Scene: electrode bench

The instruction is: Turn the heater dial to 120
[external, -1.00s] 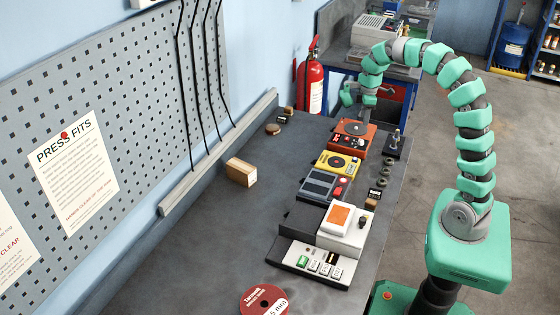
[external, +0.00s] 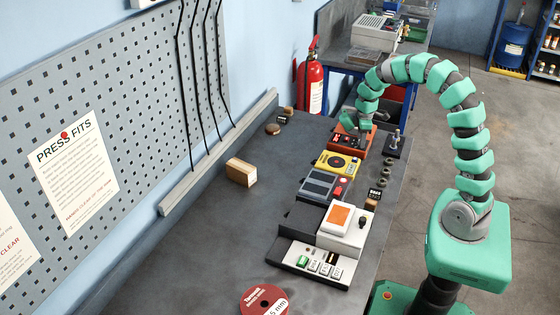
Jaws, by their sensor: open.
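An orange-red box (external: 338,147), which looks like the heater, stands at the far end of the row of devices on the dark bench. It has a dark round plate on top and small dark controls on the panel toward the bench's front. My gripper (external: 357,130) is open and hangs low over this box, covering most of its plate. Whether the fingers touch a control, and where the dial points, is too small and partly hidden to tell.
A yellow device (external: 338,164) with a dark round face stands beside the orange-red box. A grey device (external: 321,185) and a white-and-orange unit (external: 346,224) follow. A small post on a dark base (external: 395,145) stands close to the right. The bench's left side is mostly clear.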

